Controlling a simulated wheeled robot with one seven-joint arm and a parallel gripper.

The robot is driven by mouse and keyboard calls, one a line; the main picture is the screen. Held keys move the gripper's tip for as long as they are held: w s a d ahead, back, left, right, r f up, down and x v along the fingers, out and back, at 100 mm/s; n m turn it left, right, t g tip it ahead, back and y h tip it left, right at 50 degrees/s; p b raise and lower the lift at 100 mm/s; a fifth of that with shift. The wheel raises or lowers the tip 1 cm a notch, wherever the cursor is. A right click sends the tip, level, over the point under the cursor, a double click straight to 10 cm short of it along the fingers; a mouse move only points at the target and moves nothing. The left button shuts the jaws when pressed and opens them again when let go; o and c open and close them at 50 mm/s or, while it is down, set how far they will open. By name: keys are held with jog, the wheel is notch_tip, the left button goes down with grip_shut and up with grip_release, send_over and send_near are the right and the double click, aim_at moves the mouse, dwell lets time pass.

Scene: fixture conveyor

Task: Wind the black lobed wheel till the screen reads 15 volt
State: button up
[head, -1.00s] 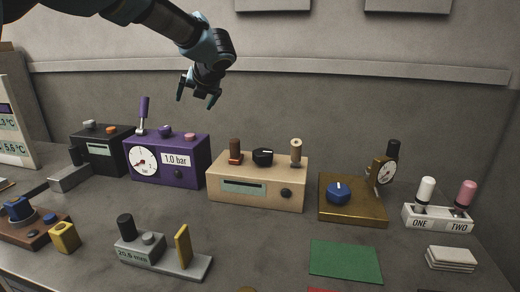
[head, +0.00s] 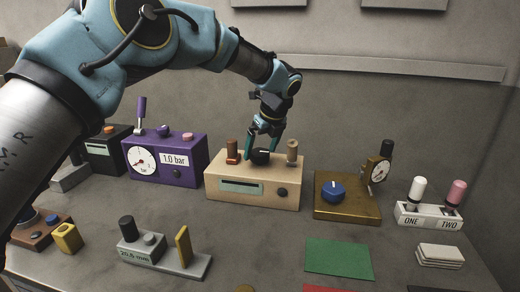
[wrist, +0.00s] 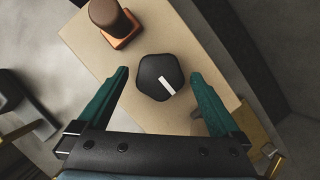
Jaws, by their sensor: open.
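The black lobed wheel (head: 261,157) sits on top of the tan box (head: 215,180). In the wrist view the wheel (wrist: 150,72) shows a white pointer line, angled toward the lower right. My gripper (head: 264,146) is open at the wheel, pointing down. In the wrist view its two green fingers (wrist: 160,80) stand on either side of the wheel, with a gap on both sides. Whether the fingertips are down at the wheel's height I cannot tell. The screen (head: 240,187) on the box's front shows no reading that I can make out.
On the box top, a brown post on an orange base (head: 232,152) stands left of the wheel and a tan spool-shaped post (head: 292,152) right. A black knob (head: 282,192) is on the front. A purple gauge box (head: 190,170) and brass box (head: 350,206) flank it.

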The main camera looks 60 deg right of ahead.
jog(key=shift+x, duration=0.95)
jog(key=shift+c, duration=0.2)
jog(key=shift+r, duration=0.1)
jog(key=c, duration=1.3)
jog(key=shift+w+m, duration=0.1)
jog(key=shift+m, duration=0.2)
